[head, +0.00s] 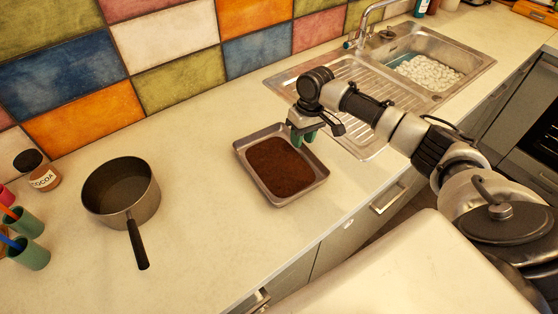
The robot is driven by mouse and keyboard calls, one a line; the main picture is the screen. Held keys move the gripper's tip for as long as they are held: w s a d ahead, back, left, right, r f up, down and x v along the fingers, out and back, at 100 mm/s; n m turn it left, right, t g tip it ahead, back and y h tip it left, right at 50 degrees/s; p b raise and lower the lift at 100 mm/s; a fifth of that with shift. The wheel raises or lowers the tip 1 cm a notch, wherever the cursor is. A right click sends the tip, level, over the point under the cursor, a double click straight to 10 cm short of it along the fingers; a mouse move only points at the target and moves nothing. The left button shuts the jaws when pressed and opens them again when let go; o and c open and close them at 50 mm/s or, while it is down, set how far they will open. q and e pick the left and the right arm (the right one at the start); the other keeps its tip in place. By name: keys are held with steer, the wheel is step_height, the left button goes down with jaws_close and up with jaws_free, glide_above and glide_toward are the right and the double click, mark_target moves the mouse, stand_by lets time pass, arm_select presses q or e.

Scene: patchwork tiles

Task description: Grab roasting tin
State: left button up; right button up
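The roasting tin (314,178) is a grey metal rectangular tray with a flat brown filling (279,167). It lies on the worktop in the middle of the head view. My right gripper (303,139) comes in from the right and points down at the tin's upper right rim. Its two green fingers stand apart, with a small gap between them. The fingers cover part of that rim, and I cannot tell whether they touch it. My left gripper is not in view.
A saucepan (121,190) with a black handle stands left of the tin. A cocoa jar (40,172) and green cups (28,252) are at the far left. The sink (419,64) with its drainer is at the upper right. The worktop between saucepan and tin is clear.

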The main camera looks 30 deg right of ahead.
steer(key=shift+a+f, duration=0.15)
steer(key=shift+f, duration=0.8)
steer(key=shift+c, duration=0.2)
jaws_close()
steer(key=shift+r, duration=0.1)
